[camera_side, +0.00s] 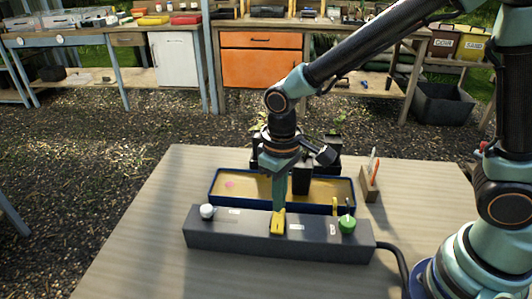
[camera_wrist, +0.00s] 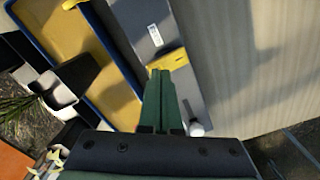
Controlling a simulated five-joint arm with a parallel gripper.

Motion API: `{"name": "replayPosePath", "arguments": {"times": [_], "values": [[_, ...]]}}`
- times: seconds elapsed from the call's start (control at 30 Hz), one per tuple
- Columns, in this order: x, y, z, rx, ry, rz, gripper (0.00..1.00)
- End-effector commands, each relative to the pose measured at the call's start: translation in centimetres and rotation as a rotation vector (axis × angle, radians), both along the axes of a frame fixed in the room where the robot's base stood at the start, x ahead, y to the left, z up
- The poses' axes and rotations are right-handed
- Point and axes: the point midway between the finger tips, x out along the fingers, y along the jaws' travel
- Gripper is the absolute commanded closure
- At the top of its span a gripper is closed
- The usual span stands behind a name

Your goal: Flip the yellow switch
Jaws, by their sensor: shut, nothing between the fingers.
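The yellow switch (camera_side: 277,222) sits in the middle of a long grey box (camera_side: 238,228). In the wrist view the yellow switch (camera_wrist: 169,58) shows just beyond my fingertips. My gripper (camera_side: 279,207) points down at the switch, its fingers shut with nothing between them. In the wrist view my gripper (camera_wrist: 160,75) has its two green fingers side by side. The tips are at or just over the switch's top. I cannot tell whether they touch it.
The box also carries a white knob (camera_side: 207,211) at left and a green knob (camera_side: 347,224) at right. Behind it lies a blue-rimmed tray (camera_side: 214,187). A wooden holder (camera_side: 369,187) stands at right. The table (camera_side: 140,240) is clear at left.

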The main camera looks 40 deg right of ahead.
Motion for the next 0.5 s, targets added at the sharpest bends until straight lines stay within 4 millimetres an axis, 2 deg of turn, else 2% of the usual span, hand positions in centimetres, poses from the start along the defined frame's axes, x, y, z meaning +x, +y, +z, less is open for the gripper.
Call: {"name": "replayPosePath", "arguments": {"times": [0.5], "values": [[0.00,0.00,-0.72,0.000,0.000,0.000,1.00]]}}
